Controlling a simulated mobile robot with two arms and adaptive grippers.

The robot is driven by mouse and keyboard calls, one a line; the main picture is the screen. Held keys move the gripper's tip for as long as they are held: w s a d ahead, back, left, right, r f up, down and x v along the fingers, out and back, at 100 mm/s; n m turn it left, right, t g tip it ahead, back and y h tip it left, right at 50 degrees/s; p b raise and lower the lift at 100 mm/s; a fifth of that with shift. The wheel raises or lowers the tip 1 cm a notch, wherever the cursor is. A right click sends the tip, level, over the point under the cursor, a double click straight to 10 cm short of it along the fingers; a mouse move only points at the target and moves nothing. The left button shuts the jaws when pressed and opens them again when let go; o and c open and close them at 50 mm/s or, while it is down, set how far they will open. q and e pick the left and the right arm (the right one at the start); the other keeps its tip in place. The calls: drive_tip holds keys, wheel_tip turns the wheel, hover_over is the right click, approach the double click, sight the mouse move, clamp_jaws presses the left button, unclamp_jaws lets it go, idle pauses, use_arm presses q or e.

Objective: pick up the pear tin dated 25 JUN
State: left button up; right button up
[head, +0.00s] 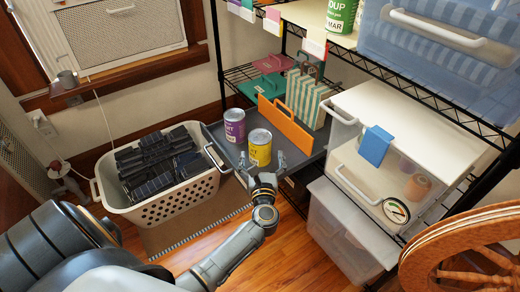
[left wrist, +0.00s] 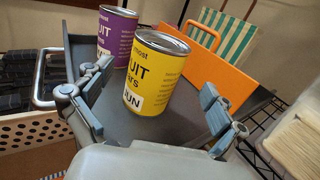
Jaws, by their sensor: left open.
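A yellow tin (head: 260,147) stands upright on a dark grey tray-like shelf board (head: 219,131). In the left wrist view the same yellow tin (left wrist: 160,62) shows "UIT", "ars" and a white patch ending in "JUN"; the day number is not visible. A purple tin (head: 234,126) stands behind it to the left, and also shows in the left wrist view (left wrist: 115,32); its date is not visible. My left gripper (head: 262,166) is open, just in front of the yellow tin, its fingers spread to either side, not closed on it. My right gripper is not in view.
An orange panel with a handle (head: 285,122) stands close behind the yellow tin on the right. A cream laundry basket (head: 178,198) with dark items is at left. A clear bin (head: 347,230) and wire shelves with a larger bin (head: 371,164) are at right.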

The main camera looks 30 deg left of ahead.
sight(260, 143)
use_arm(q)
drive_tip(key=x, duration=0.6)
drive_tip(key=shift+s+a+b, duration=0.15)
drive_tip(key=shift+b, duration=0.2)
drive_tip(key=c, duration=1.6)
drive_tip(key=shift+c, duration=0.5)
